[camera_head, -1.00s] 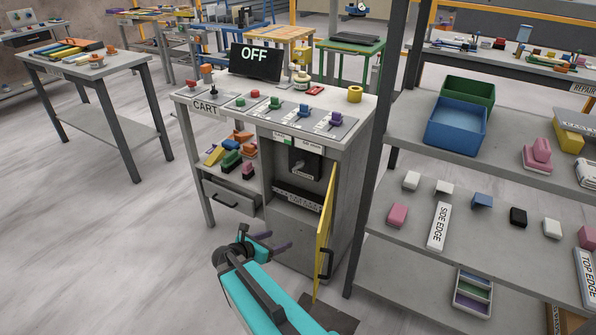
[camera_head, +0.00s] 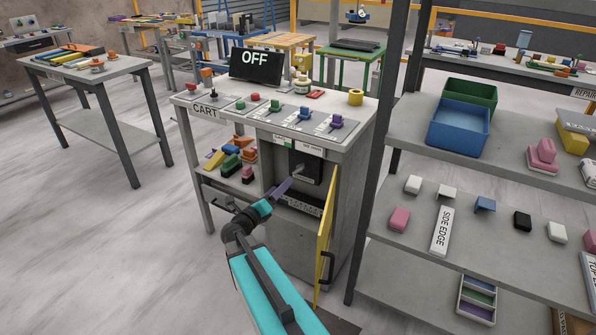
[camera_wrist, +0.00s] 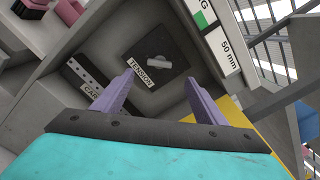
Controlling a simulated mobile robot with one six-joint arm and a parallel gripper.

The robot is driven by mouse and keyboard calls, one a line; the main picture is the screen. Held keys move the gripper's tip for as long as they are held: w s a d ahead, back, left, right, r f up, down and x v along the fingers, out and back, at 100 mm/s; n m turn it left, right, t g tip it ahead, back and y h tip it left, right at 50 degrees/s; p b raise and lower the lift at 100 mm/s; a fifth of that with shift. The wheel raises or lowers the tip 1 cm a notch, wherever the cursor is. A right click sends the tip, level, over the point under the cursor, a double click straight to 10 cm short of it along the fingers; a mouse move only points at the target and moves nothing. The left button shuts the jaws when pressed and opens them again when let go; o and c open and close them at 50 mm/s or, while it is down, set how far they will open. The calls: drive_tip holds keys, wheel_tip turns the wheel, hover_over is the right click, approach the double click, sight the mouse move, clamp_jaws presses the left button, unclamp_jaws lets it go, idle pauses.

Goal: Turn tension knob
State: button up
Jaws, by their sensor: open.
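The tension knob (camera_wrist: 158,63) is a small light-grey bar on a dark square plate, beside a "TENSION" label (camera_wrist: 140,71) in the wrist view. It sits inside the open compartment of the cart (camera_head: 248,208), and in the head view the knob (camera_head: 299,170) shows small on its dark plate. My gripper (camera_wrist: 165,85) has two purple fingers, open and apart, with nothing between them. They point into the compartment toward the knob, short of it and on either side of it in the wrist view. In the head view my gripper (camera_head: 280,190) is at the compartment's mouth.
The yellow door (camera_head: 325,230) stands open at the compartment's right. A slotted plate (camera_wrist: 90,85) lies beside the knob plate. Several coloured blocks (camera_head: 232,160) fill the shelf to the left. A grey shelf rack (camera_head: 440,240) stands close on the right.

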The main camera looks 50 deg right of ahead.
sight(297, 171)
drive_tip(key=shift+x, duration=6.85)
drive_tip(key=shift+c, duration=0.5)
drive_tip(key=c, duration=1)
drive_tip(key=shift+o, duration=0.2)
